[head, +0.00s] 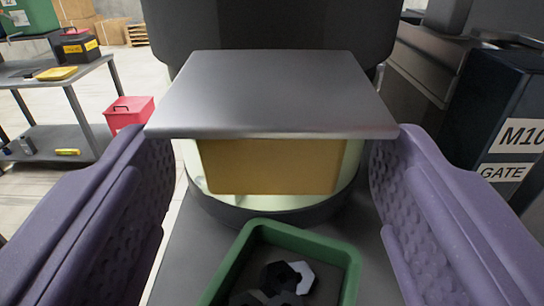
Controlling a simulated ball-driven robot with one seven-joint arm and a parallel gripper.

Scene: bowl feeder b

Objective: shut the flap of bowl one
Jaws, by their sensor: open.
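A round bowl feeder stands straight ahead, with a dark rim (270,217) and a pale inside (295,203). A flat grey metal plate (270,95) juts out toward me from its upper front. Below the plate an ochre panel (270,166) faces me; its upper edge is hidden by the plate. I cannot tell for sure which of the two is the flap, and no bowl number shows. My gripper (270,150) is open and empty, its purple fingers to the left and right of the plate. Whether the fingers touch it is unclear.
A green tray (352,262) holding dark and grey hexagonal parts (290,277) sits below the bowl. A dark cabinet (500,110) labelled GATE stands at the right.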

